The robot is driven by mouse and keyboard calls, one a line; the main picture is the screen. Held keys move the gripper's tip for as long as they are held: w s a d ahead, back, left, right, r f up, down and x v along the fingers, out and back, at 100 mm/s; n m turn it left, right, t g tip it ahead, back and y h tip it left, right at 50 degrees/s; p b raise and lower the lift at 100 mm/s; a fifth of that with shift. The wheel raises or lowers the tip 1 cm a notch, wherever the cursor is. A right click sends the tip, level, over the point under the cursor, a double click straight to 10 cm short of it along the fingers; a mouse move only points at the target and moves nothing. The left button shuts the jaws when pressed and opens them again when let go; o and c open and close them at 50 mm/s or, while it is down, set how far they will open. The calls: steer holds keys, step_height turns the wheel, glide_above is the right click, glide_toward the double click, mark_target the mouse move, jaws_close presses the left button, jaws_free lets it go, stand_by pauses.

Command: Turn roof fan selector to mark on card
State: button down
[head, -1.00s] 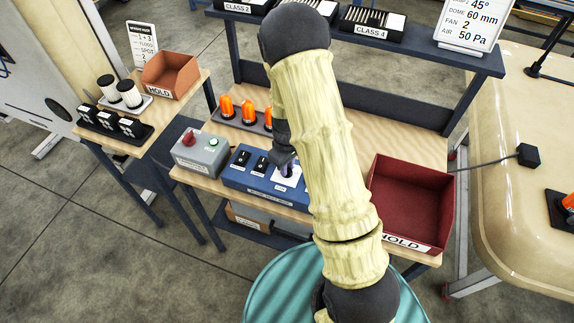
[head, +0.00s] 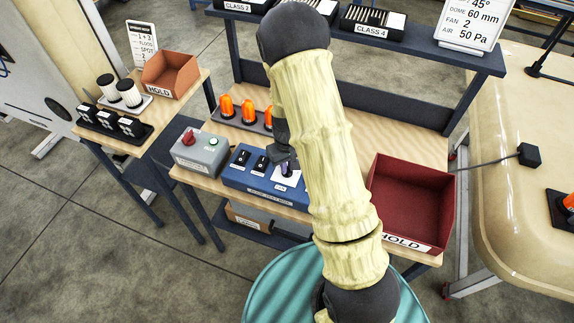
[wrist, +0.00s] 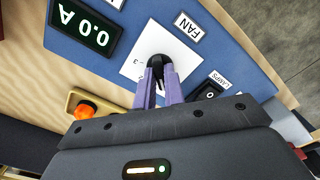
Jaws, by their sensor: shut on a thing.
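The roof fan selector is a dark knob (wrist: 155,61) on a white plate (wrist: 140,50) with small marks, beside the FAN label (wrist: 187,27). The plate also shows in the head view (head: 285,184), on the blue switch panel (head: 262,188). My gripper (wrist: 159,74) has its two purple fingers shut on the knob, one on each side. The fingers cover part of the knob and plate, so I cannot tell which mark it points at. In the head view my arm hides much of the gripper. The white card (head: 470,22) reads FAN 2.
Black switches (head: 250,160) sit left of the selector; a LAMPS switch (wrist: 208,92) is close to my fingers. A grey box with red and green buttons (head: 200,152), orange beacons (head: 248,112) and a red HOLD bin (head: 408,205) surround the panel.

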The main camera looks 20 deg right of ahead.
steer(key=m, duration=0.3)
steer(key=shift+m, duration=0.4)
steer(key=m, duration=0.3)
steer(key=shift+m, duration=0.3)
steer(key=m+p, duration=0.1)
steer(key=m, duration=0.5)
steer(key=shift+m, duration=0.4)
steer(key=c, duration=1.5)
jaws_free()
steer(key=shift+r, duration=0.1)
